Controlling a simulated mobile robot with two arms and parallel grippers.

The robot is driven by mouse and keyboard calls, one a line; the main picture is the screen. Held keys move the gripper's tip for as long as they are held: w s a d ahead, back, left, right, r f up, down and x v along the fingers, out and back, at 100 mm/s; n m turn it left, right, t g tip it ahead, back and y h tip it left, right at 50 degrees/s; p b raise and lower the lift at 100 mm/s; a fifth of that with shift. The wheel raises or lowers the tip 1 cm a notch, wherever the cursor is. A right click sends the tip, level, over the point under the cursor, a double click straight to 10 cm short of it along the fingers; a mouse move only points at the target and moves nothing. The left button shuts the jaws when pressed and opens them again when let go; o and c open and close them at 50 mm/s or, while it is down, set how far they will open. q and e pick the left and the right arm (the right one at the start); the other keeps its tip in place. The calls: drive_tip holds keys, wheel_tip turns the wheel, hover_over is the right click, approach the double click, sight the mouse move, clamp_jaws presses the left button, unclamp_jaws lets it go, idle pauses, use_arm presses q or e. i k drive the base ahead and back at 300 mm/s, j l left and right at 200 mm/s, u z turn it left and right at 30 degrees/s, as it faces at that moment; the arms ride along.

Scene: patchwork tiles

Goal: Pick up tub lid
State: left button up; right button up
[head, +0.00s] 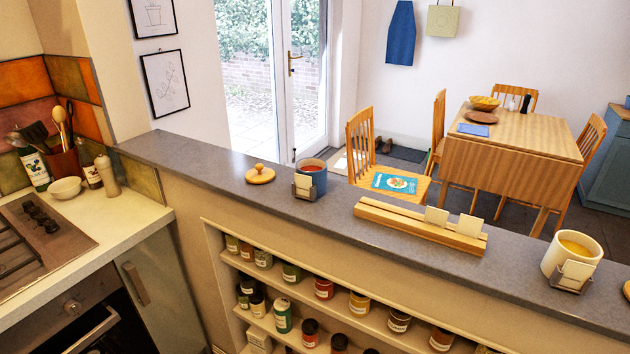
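A round wooden lid (260,175) with a small knob lies on the grey ledge, knob up, to the left of a blue tub. The blue tub (317,180) is open, holds something red, and has a small card holder in front of it. A cream tub (556,247) farther right is open with yellow contents and a card holder in front. Part of another light wooden object, perhaps a second lid (627,289), shows at the right edge, cut off by the frame. Neither of my grippers is in view.
A wooden rack (405,222) with white cards stands on the ledge (205,155) between the tubs. Shelves of jars (323,289) lie below the ledge. A counter with a hob (40,240) is at left; a dining table (520,140) stands beyond.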

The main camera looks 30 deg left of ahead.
sight(260, 175)
drive_tip(key=u, duration=1.35)
drive_tip(key=i+j, duration=0.15)
drive_tip(key=z, duration=0.05)
